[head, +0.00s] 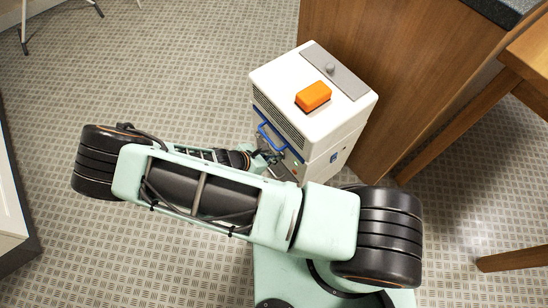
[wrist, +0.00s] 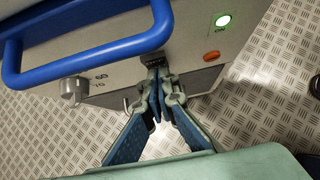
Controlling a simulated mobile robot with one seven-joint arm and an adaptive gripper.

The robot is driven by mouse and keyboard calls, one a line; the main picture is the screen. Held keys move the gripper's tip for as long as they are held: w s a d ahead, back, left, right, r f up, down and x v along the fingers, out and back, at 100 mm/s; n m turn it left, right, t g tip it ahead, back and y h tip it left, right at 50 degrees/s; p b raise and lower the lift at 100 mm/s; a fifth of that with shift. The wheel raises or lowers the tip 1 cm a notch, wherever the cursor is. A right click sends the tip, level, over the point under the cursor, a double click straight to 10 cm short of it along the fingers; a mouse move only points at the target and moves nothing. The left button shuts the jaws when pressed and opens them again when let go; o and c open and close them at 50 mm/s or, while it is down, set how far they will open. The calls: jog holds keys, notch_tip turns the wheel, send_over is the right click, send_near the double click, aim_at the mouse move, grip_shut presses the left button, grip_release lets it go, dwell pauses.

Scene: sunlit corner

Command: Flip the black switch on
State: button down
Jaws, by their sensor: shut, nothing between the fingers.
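The white machine (head: 325,125) stands on the floor, with its controls on the side facing my arm. In the wrist view, a small black part, likely the black switch (wrist: 153,60), sits on the panel's lower edge, partly hidden by my fingers. My gripper (wrist: 160,92) is shut and empty, its tips right at that part; I cannot tell whether they touch. A round lamp (wrist: 223,20) marked ON glows pale green. The gripper is small and partly hidden behind my arm in the head view (head: 272,156).
A blue bar handle (wrist: 95,52) sticks out of the panel near my fingers. A grey knob (wrist: 74,91) is at left and a red-orange button (wrist: 211,56) at right. An orange block (head: 313,95) is on top. A wooden cabinet (head: 400,70) stands close behind.

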jog(key=shift+r, duration=0.15)
jog(key=shift+d+r+p, duration=0.15)
jog(key=shift+r+p, duration=0.55)
jog(key=shift+r, duration=0.05)
